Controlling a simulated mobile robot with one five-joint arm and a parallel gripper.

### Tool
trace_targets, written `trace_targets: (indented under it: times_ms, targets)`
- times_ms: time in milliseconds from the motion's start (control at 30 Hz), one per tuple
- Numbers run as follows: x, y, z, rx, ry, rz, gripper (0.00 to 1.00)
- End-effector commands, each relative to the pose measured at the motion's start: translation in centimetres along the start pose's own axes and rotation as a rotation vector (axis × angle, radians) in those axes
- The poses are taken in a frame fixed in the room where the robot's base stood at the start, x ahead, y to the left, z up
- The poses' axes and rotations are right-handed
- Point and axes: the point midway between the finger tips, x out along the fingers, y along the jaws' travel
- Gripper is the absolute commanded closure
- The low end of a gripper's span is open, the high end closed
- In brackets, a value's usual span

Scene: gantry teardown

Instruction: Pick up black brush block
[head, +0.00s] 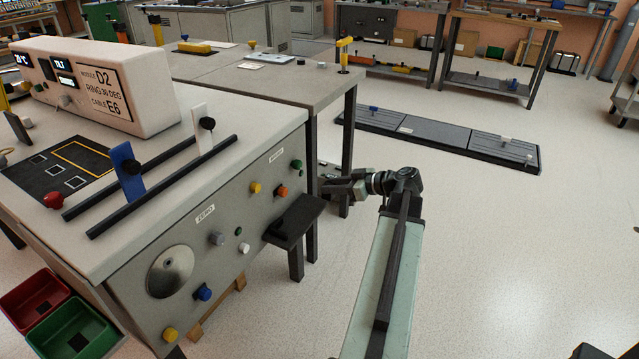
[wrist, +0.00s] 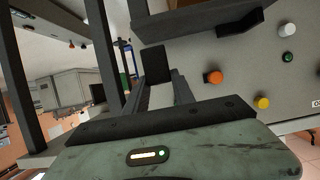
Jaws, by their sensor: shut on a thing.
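The black brush block (wrist: 155,65) shows in the wrist view as a dark rectangular block between my gripper's two fingertips. My gripper (wrist: 158,82) is shut on it. In the head view my gripper (head: 332,186) is beside the right end of the grey bench's front panel, near the table leg. The block is too small and dark to make out clearly there. The block appears held in the air, apart from the panel.
The grey panel (head: 225,215) carries several coloured knobs and a protruding black ledge (head: 293,220); the ledge also shows in the wrist view (wrist: 240,22). Dark table legs (head: 350,130) stand close to my gripper. A black floor platform (head: 435,133) lies behind.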

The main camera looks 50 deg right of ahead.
Motion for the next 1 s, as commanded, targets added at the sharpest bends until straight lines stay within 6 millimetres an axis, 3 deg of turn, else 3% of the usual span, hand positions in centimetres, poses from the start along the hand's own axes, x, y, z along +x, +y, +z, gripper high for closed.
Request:
trace_targets:
  times_ms: [200,400,633,767,1000]
  targets:
    - [-6.1,1.2,1.7,0.001,0.000,0.004,1.00]
    - [-9.4,1.8,2.8,0.001,0.000,0.002,1.00]
    - [-10.3,1.8,3.2,-0.001,0.000,0.001,1.00]
    - [-10.9,1.8,1.7,0.000,0.000,0.001,1.00]
    - [-10.9,1.9,2.3,0.002,0.000,0.005,1.00]
